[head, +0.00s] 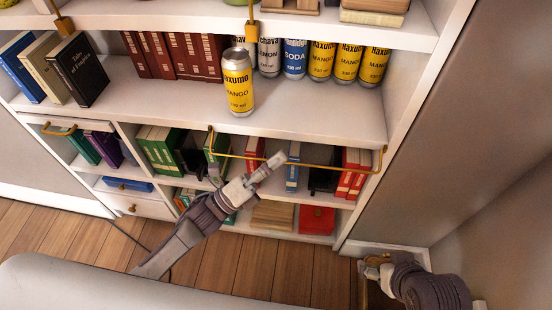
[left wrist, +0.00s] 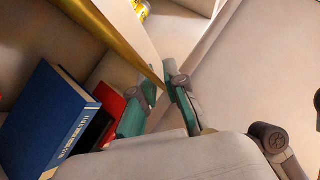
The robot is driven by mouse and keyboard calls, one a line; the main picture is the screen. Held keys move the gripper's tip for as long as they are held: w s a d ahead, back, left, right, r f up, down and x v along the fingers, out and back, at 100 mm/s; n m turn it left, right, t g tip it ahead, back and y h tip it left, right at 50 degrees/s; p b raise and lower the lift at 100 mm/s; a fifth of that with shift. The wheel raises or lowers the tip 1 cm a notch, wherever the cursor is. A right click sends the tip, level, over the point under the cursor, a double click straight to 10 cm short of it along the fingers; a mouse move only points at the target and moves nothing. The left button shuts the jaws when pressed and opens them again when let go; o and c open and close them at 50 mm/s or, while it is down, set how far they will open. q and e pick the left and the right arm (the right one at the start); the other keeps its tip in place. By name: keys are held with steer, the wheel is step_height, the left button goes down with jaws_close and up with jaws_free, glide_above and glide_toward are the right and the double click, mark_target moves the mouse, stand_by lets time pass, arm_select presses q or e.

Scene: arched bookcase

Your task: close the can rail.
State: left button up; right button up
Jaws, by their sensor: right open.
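The can rail (head: 325,166) is a thin gold bar with bent ends, hanging low along the front of the can shelf (head: 300,120). It also shows as a gold bar at the upper left of the left wrist view (left wrist: 122,40). My left gripper (head: 274,164) is at the rail's middle, its fingertips overlapping the bar in the head view. In the left wrist view, the teal-padded fingers (left wrist: 161,88) stand apart, with the bar's visible end close to the tips; I cannot tell whether they touch. My right gripper (head: 370,268) is open, low at the right, away from the rail.
A yellow mango can (head: 238,88) stands at the shelf's front, with several cans (head: 321,62) in a row behind. A blue book (left wrist: 48,122) is near my left gripper. The bookcase's side panel (head: 425,75) bounds the right.

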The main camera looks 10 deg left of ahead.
arm_select(q)
steer(key=shift+o, duration=1.2)
steer(key=shift+a, duration=0.1)
steer(key=v, duration=1.2)
